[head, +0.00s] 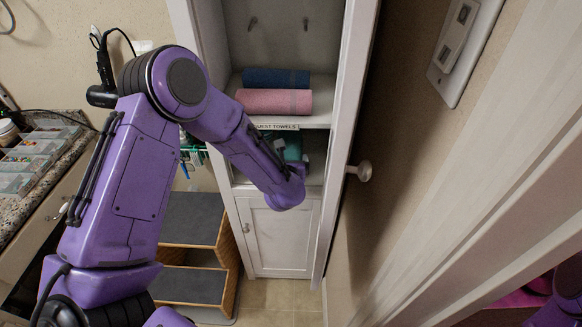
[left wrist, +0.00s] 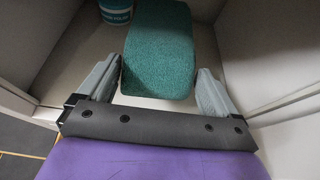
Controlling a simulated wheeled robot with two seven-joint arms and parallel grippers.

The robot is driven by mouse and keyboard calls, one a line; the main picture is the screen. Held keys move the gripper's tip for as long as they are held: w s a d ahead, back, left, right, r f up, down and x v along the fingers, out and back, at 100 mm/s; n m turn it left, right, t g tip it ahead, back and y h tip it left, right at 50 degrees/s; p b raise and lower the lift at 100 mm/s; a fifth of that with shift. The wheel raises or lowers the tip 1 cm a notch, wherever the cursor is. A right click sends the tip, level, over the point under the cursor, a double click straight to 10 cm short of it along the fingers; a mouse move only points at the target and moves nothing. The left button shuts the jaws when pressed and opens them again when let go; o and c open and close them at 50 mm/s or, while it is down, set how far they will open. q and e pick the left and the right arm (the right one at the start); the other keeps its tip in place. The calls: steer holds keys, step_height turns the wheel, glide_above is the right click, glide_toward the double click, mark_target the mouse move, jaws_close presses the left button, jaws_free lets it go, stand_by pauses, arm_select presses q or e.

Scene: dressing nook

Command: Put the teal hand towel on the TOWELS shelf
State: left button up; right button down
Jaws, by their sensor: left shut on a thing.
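The teal hand towel (left wrist: 158,50) lies between the fingers of my left gripper (left wrist: 157,82), which is shut on its sides. In the head view the teal towel (head: 293,148) shows partly behind my left gripper (head: 279,148), inside the cabinet compartment below the labelled shelf. The shelf (head: 315,122) has a label on its front edge, partly covered by my arm, that reads "UEST TOWELS". A pink rolled towel (head: 272,101) and a dark blue one (head: 275,78) lie on that shelf. My right gripper is out of view.
A teal and white tub (left wrist: 117,10) stands beside the towel at the back left of the compartment. The cabinet's side walls (left wrist: 259,48) are close on both sides. A lower door (head: 280,240) is closed. A step stool (head: 190,285) stands left of the cabinet.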

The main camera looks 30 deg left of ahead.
arm_select(q)
steer(key=f, duration=0.2)
steer(key=w+f, duration=0.1)
steer(key=f, duration=0.1)
steer(key=shift+w+f, duration=0.2)
steer(key=shift+f, duration=0.25)
steer(key=o, duration=0.8)
